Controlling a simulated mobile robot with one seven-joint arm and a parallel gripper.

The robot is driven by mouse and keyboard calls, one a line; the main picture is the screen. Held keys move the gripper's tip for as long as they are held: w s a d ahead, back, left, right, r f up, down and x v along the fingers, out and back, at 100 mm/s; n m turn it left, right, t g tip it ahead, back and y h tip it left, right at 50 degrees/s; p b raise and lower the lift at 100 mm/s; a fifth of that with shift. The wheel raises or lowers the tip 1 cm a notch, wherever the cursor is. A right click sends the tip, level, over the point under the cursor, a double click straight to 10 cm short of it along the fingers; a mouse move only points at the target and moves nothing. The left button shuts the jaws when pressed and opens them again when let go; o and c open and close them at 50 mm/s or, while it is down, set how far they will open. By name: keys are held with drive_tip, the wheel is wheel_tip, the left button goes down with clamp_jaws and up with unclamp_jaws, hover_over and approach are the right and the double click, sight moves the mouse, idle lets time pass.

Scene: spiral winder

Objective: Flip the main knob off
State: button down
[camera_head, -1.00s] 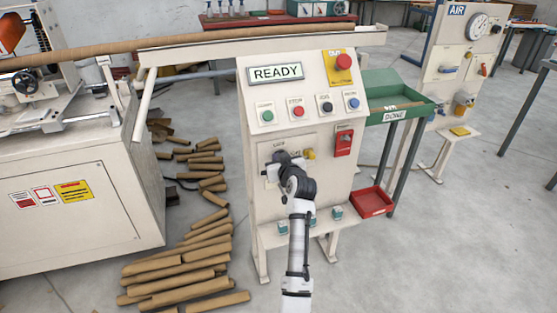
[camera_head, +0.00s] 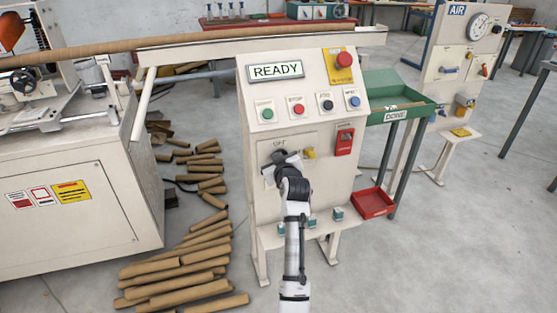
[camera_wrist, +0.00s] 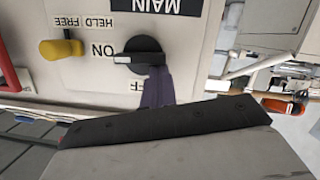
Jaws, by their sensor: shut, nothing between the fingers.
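An OFF label, partly covered, lies on the gripper's side of the knob. My gripper (camera_wrist: 155,92) is shut and empty, its dark fingers right at the knob's edge. I cannot tell whether they touch it. In the head view my gripper (camera_head: 281,158) is in front of the panel and largely hides the knob.
A yellow knob (camera_wrist: 62,48) marked HELD and FREE sits beside the main knob. A red switch (camera_head: 344,140) is to the right on the panel. Coloured buttons and a READY display (camera_head: 276,71) are above. Cardboard tubes (camera_head: 190,265) lie on the floor at left.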

drive_tip(key=f+n+b, duration=0.1)
drive_tip(key=n+b, duration=0.1)
drive_tip(key=f+n+t+h+b, duration=0.1)
drive_tip(key=n+b, duration=0.2)
drive_tip(key=n+t+h+b, duration=0.1)
drive_tip(key=n+b, duration=0.1)
drive_tip(key=n, duration=0.1)
drive_tip(key=shift+s+a+f+b, duration=0.1)
drive_tip(key=shift+a+f+b, duration=0.25)
drive_tip(key=shift+f+b, duration=0.05)
idle(0.6)
drive_tip(key=shift+a, duration=0.1)
